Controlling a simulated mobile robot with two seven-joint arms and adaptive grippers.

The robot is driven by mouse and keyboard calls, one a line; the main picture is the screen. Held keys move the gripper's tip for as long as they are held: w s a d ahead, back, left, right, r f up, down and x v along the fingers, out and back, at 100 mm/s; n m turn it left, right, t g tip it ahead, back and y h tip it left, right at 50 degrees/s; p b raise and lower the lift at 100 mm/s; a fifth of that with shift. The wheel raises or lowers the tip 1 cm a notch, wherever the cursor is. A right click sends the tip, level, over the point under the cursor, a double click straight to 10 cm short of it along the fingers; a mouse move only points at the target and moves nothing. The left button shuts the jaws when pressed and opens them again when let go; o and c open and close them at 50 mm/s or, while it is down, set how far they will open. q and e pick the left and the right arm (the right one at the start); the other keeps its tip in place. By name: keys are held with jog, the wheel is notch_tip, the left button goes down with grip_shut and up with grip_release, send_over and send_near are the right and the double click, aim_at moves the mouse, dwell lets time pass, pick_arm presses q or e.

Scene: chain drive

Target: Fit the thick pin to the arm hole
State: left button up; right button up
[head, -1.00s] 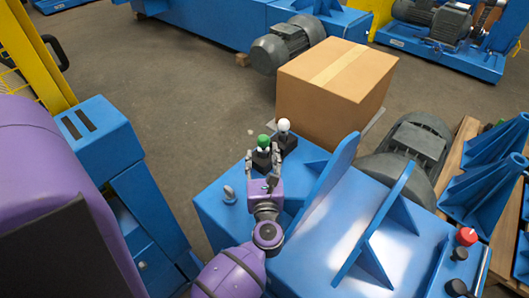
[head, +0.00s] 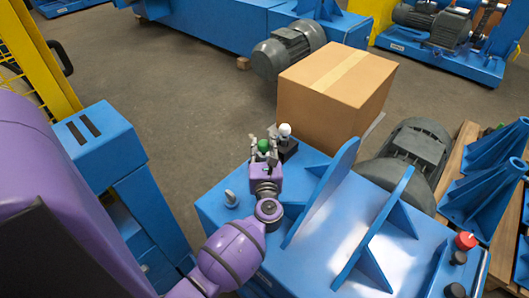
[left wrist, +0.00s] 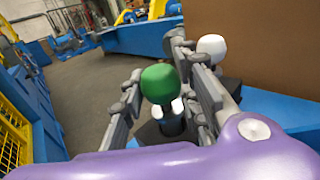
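A green-topped pin (head: 264,146) stands at the far left corner of the blue machine bed, its lower part partly hidden by my gripper. My left gripper (head: 265,152) is around it; in the left wrist view its fingers (left wrist: 165,100) are spread to either side of the green knob (left wrist: 160,84), with a gap at the left. A white-topped pin (head: 285,131) stands beside it in a dark block (head: 287,148); its knob also shows in the left wrist view (left wrist: 211,46). I cannot tell which pin is the thick one. No arm hole is discernible. My right gripper is not in view.
Upright blue plates (head: 325,190) stand on the blue machine bed (head: 300,262), right of my left arm. A cardboard box (head: 335,90) stands behind the pins. A small metal fitting (head: 231,198) is at the left edge. A red knob (head: 466,240) is at the right.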

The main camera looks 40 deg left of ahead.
pick_arm(q)
grip_shut()
